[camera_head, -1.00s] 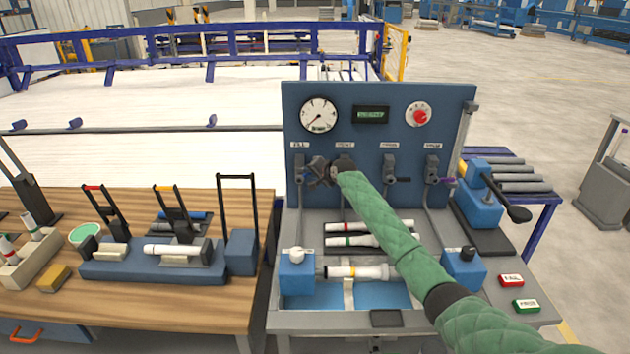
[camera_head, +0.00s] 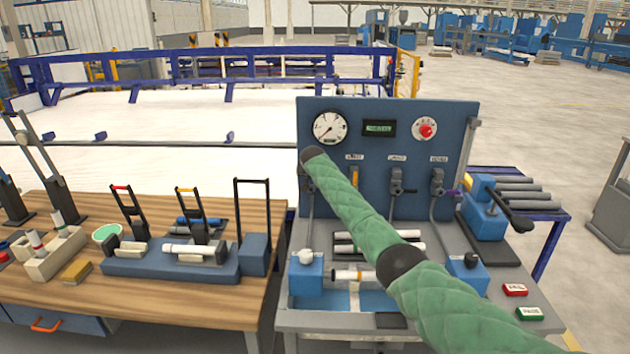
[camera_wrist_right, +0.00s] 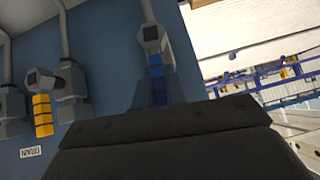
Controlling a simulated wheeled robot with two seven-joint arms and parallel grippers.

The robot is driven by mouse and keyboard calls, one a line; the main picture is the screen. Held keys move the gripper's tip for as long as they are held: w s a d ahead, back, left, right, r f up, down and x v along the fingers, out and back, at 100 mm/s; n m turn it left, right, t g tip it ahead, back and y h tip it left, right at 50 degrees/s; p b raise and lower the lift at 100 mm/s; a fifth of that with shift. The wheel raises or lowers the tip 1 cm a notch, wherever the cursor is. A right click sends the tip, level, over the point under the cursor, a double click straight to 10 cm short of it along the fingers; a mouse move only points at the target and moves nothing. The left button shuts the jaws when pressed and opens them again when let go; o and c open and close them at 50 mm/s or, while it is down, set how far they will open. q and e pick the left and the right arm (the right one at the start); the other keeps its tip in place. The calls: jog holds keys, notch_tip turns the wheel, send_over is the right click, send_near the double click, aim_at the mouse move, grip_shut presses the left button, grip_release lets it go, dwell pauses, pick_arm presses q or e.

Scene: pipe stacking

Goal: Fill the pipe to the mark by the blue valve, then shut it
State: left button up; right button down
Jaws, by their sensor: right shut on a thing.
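The blue valve's handle (camera_wrist_right: 155,72) shows in the right wrist view between the fingers of my right gripper (camera_wrist_right: 162,88), which is shut on it. In the head view my green-sleeved right arm ends at the leftmost valve of the blue panel and hides that valve and the gripper. A pipe with an orange band (camera_head: 347,275) lies across the bench's basin, between two blue end blocks. The arm covers its right part. Its water level and mark cannot be made out. The dial gauge (camera_head: 330,127) and green display (camera_head: 379,128) are too small to read. My left gripper is out of view.
A yellow-handled valve (camera_wrist_right: 42,112) sits beside the blue one, with more valves (camera_head: 437,185) to the right. A red knob (camera_head: 425,130) is on the panel. Red (camera_head: 515,289) and green (camera_head: 529,313) buttons are at front right. A wooden table (camera_head: 190,300) with racks stands left.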

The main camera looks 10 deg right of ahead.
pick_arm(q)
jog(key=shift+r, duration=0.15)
pick_arm(e)
jog(key=shift+a+f+h, duration=0.2)
jog(key=shift+h, duration=0.1)
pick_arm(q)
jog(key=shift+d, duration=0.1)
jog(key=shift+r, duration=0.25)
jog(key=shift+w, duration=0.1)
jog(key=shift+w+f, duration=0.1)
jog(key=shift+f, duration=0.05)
pick_arm(e)
jog(key=c, duration=1.4)
grip_release()
jog(key=shift+w+a, duration=0.1)
jog(key=shift+c, duration=0.2)
jog(key=shift+r, duration=0.15)
